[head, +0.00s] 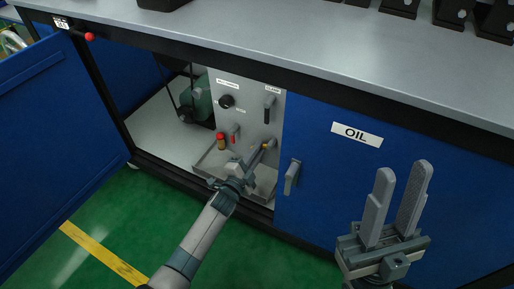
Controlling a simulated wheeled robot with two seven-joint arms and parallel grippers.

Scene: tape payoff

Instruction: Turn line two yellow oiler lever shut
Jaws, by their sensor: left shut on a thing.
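A yellow lever (268,146) sticks out low on the right side of the grey panel (247,122) inside the open cabinet. My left gripper (258,156) reaches in from below and is shut on the lever. The fingers hide part of the lever, so its exact angle is hard to tell. My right gripper (399,206) is empty and open, with its two fingers pointing up in front of the blue OIL door (330,190).
The panel also bears a black knob (226,101), a black-handled lever (269,108), a small red lever (234,133) and a red-and-brass fitting (220,141). A grey tray (212,160) lies below. A green motor (202,101) stands left. The worktop (270,40) overhangs.

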